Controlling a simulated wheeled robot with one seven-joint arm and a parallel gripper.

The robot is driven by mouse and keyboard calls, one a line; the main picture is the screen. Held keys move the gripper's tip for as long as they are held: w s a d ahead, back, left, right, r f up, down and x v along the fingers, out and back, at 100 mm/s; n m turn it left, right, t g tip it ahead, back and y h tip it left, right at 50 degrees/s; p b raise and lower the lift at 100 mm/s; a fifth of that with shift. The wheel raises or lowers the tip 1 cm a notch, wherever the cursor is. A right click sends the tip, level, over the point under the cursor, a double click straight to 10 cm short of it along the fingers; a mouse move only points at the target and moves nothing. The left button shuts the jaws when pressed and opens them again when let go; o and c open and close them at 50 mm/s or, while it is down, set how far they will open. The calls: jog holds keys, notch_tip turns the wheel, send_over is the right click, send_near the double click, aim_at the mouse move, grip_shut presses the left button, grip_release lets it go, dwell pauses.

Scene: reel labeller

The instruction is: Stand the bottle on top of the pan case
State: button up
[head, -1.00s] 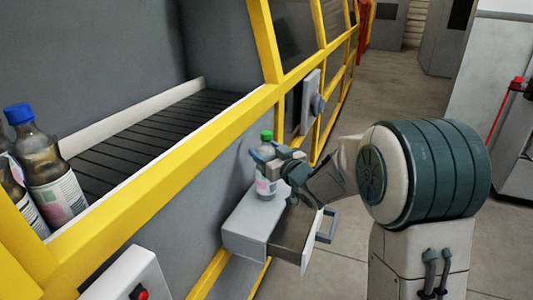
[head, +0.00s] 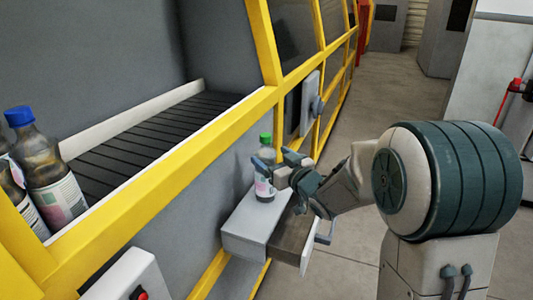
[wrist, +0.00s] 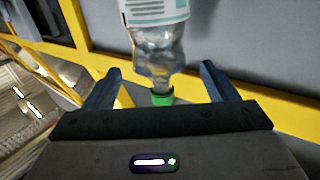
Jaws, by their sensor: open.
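The bottle (head: 265,188) is clear with a pale label and a green cap. It stands upright on the grey top of the pan case (head: 248,232), a box with a drawer pulled out. My gripper (head: 275,160) is open at the bottle's upper part, reaching in from the right. In the wrist view, the bottle (wrist: 158,45) appears cap down in the picture, with its green cap between the spread fingers and a visible gap on each side. Part of the bottle is hidden by my gripper in the head view.
The open drawer (head: 292,238) and its handle (head: 325,235) stick out below my arm. A yellow-framed machine (head: 150,182) with a dark conveyor (head: 150,140) runs along the left. Blue-capped bottles (head: 50,180) stand at the far left. Floor is clear beyond.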

jog(key=s+d+f+m+g+h, duration=0.3)
jog(key=s+d+h, duration=0.35)
jog(key=d, duration=0.25)
jog(key=s+d+f+m+g+h, duration=0.25)
jog(key=s+d+f+h, duration=0.2)
jog(key=s+d, duration=0.35)
jog(key=s+f+m+g, duration=0.1)
jog(key=s+g, duration=0.6)
jog(key=s, duration=1)
jog(key=shift+s+a+f+m, duration=0.2)
jog(key=shift+a+f+m, duration=0.2)
jog(key=shift+a+m, duration=0.05)
jog(key=shift+g, duration=0.25)
